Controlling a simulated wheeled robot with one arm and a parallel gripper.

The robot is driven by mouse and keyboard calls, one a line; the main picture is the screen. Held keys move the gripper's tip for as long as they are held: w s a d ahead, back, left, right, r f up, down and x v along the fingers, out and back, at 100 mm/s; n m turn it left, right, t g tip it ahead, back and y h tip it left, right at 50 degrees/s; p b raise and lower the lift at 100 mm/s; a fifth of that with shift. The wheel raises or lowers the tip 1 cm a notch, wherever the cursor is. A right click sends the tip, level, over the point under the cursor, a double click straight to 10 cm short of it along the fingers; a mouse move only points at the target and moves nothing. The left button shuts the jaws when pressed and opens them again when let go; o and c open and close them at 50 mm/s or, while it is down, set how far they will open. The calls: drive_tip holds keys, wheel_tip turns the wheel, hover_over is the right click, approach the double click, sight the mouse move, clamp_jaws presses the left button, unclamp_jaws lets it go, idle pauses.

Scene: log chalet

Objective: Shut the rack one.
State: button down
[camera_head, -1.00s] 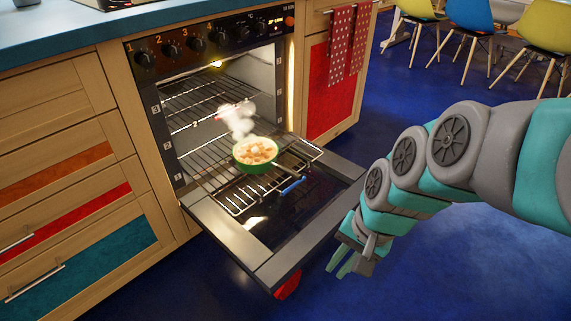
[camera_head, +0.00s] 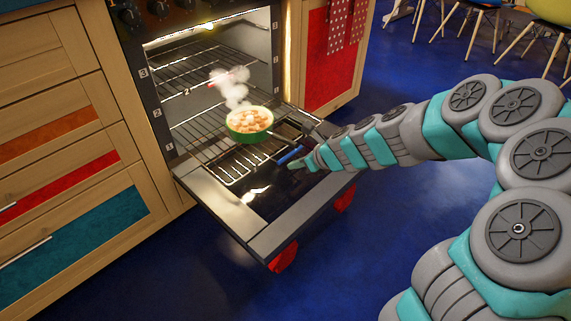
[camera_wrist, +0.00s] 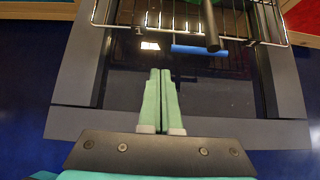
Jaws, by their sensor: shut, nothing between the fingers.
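A wire rack (camera_head: 236,172) is slid out of the oven over the lowered door, with a blue grip (camera_head: 291,155) at its front. It appears to be the lowest rack, near the 1 mark. A green pot (camera_head: 238,135) with pale chunks steams above it; I cannot tell for certain which rack bears it. My gripper (camera_head: 294,165) is shut and empty, just in front of the blue grip. In the wrist view, the gripper's fingertips (camera_wrist: 160,72) point at the rack's front, slightly short of the blue grip (camera_wrist: 195,50) and left of its middle. The dark pot handle (camera_wrist: 212,28) juts out over the grip.
The oven door (camera_head: 262,217) is open flat, with red parts at its outer edge. Higher racks (camera_head: 195,85) sit inside the oven. Wooden drawers (camera_head: 65,150) are at left, a red cabinet with a spotted towel (camera_head: 340,28) at right. Blue floor in front is clear.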

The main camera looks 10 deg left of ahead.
drive_tip(key=b+x, duration=0.1)
drive_tip(key=x, duration=0.7)
drive_tip(key=shift+a+f, duration=0.1)
drive_tip(key=shift+f, duration=0.05)
drive_tip(key=shift+w+a+f+b, duration=0.2)
drive_tip(key=shift+w+a+b, duration=0.1)
drive_tip(key=shift+w+a, duration=1.05)
drive_tip(key=shift+a, duration=0.4)
drive_tip(key=shift+a, duration=0.1)
